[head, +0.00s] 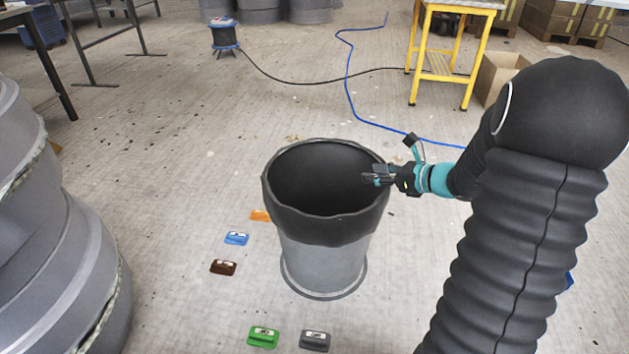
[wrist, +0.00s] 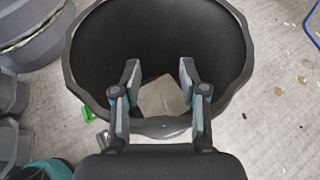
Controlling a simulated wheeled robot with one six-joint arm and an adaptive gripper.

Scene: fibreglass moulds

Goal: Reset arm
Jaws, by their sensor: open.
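My gripper (head: 374,179) is at the end of my dark arm, over the right part of the rim of a bin. The bin (head: 322,262) is grey with a black liner folded over its top, and stands upright on the floor. In the wrist view my gripper (wrist: 159,82) has its two fingers well apart with nothing between them. The bin's dark opening (wrist: 160,38) lies below the fingers, with a pale patch at its bottom. Whether the gripper touches the rim cannot be told.
Orange (head: 261,215), blue (head: 236,238), brown (head: 223,267), green (head: 263,337) and dark grey (head: 314,341) small blocks lie on the floor near the bin. Large grey moulds (head: 70,250) stand at left. A yellow stand (head: 440,62) and blue hose (head: 350,85) are behind.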

